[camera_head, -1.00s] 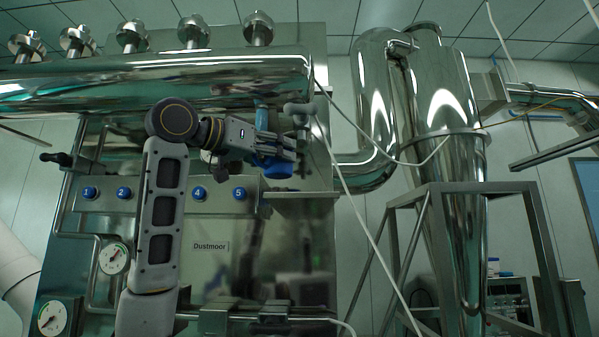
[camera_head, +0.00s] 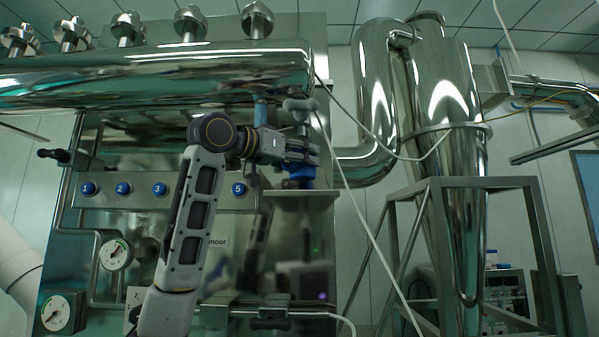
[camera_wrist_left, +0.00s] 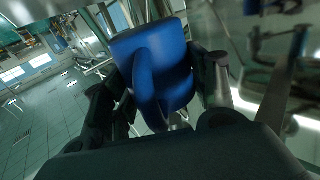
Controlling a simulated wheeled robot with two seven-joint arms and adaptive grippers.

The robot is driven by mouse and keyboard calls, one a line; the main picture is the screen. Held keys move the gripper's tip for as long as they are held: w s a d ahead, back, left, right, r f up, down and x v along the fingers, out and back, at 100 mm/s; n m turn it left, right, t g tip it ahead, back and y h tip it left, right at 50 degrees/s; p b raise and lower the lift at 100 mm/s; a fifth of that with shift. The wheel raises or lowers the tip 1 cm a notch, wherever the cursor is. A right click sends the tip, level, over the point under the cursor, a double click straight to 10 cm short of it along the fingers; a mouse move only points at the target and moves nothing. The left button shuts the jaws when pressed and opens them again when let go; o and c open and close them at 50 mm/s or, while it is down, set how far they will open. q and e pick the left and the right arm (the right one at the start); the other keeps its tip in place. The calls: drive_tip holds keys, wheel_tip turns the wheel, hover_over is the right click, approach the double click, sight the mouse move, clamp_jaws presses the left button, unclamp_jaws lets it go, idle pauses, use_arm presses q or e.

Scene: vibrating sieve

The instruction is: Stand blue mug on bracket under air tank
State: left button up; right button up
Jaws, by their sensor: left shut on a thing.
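The blue mug (camera_head: 300,171) is in my left gripper (camera_head: 306,154), below the right end of the steel air tank (camera_head: 150,75). The gripper is shut on it. In the left wrist view the mug (camera_wrist_left: 175,70) sits between the two dark fingers (camera_wrist_left: 165,95), its handle facing the camera. The bracket (camera_head: 318,192), a flat metal ledge on the panel's right side, lies directly below the mug in the head view. The mug looks roughly upright; I cannot tell whether its base touches the ledge. The fingers hide part of the mug. My right gripper is not in view.
A grey valve handle (camera_head: 300,105) and a blue fitting (camera_head: 261,113) hang under the tank close above the gripper. A row of blue numbered buttons (camera_head: 160,188) lies left. A white cable (camera_head: 352,200) runs down just right of the bracket. A steel cyclone (camera_head: 440,110) stands farther right.

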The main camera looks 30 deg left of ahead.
sight(293, 170)
use_arm(q)
drive_tip(key=shift+f, duration=1.6)
drive_tip(key=shift+f, duration=0.2)
drive_tip(key=o, duration=1)
drive_tip(key=shift+r, duration=0.15)
